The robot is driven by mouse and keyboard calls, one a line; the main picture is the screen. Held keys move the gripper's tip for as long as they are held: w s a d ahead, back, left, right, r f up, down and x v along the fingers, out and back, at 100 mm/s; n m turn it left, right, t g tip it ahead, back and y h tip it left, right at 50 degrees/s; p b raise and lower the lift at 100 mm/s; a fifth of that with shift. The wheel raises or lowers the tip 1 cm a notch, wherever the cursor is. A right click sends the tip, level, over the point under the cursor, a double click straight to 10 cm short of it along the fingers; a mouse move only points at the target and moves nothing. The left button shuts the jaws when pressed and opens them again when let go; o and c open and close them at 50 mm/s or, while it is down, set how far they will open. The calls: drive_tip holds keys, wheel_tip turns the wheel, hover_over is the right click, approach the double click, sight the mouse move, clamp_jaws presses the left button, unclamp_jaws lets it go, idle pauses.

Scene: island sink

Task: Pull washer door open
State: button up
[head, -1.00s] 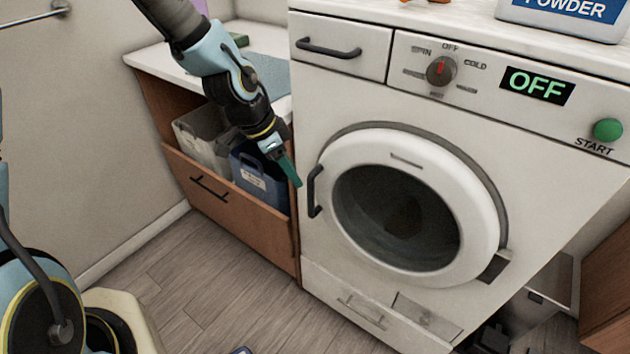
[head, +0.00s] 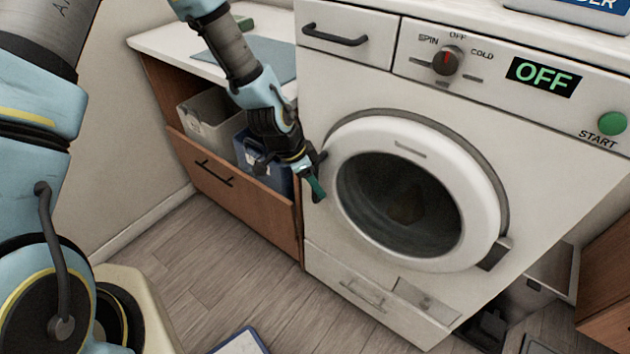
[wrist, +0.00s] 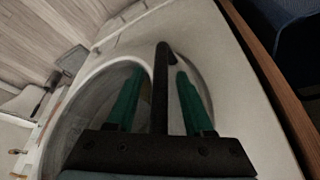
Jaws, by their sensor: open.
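The washer (head: 328,260) is white, with a round door (head: 484,205) on its front. The door looks shut, with a white ring around dark glass. Its black handle (wrist: 160,85) is on the door's left side; in the head view my gripper mostly hides it. My gripper (head: 316,188) has green fingers and is at the door's left edge. In the wrist view the fingers are apart, with the handle running between them. A gap shows on each side of the handle, and neither finger looks pressed against it.
Left of the washer, a wooden drawer (head: 235,208) stands pulled out, holding a grey bin (head: 205,122) and a blue box (head: 250,165). The wood floor (head: 215,270) before the washer is mostly clear, with a blue-edged flat object (head: 240,343) on it.

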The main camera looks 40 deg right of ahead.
drive_tip(key=shift+c, duration=0.2)
clamp_jaws()
idle(1.1)
